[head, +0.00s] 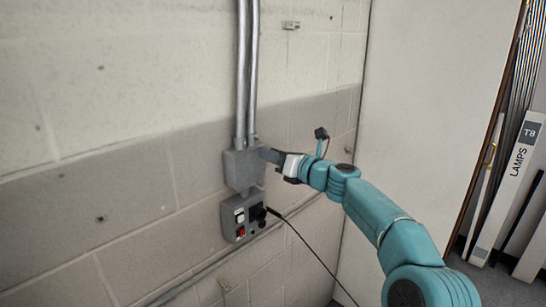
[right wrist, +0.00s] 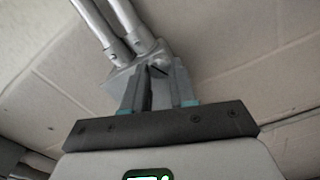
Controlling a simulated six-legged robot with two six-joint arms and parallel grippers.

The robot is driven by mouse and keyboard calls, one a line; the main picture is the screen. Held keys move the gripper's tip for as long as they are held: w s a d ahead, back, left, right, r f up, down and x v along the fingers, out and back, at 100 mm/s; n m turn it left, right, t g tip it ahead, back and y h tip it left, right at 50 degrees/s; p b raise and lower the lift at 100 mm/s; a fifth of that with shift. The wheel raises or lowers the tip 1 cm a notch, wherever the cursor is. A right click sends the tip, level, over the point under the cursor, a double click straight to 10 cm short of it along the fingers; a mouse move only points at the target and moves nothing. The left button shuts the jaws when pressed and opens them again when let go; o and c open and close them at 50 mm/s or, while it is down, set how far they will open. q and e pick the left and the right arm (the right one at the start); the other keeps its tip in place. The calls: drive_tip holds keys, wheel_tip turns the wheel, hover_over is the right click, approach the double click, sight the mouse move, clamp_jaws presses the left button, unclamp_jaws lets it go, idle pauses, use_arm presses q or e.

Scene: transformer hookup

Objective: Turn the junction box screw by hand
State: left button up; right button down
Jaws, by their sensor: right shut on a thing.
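The grey junction box (head: 243,170) is fixed to the block wall below two metal conduits. It also shows in the right wrist view (right wrist: 117,78), just beyond my fingertips. My right gripper (head: 265,154) reaches in from the right, with its fingertips at the box's upper right side. In the right wrist view its two fingers (right wrist: 160,72) meet the box's face and are shut on the junction box screw. The screw itself is hidden between the fingers, so its turn cannot be seen. My left gripper is not in view.
A grey control box (head: 241,217) with switches and a red button sits right below the junction box. A black cable (head: 305,245) hangs from it to the lower right. Two conduits (head: 247,75) run up the wall. A white panel (head: 430,100) stands at right.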

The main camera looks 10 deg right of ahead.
drive_tip(key=n+b, duration=0.2)
drive_tip(key=n, duration=1.1)
drive_tip(key=n+b, duration=0.3)
drive_tip(key=n, duration=1)
drive_tip(key=shift+d+r+n, duration=0.1)
drive_tip(key=shift+r+n, duration=0.1)
drive_tip(key=shift+n, duration=0.1)
idle(0.3)
drive_tip(key=c, duration=0.9)
unclamp_jaws()
drive_tip(key=shift+f, duration=0.1)
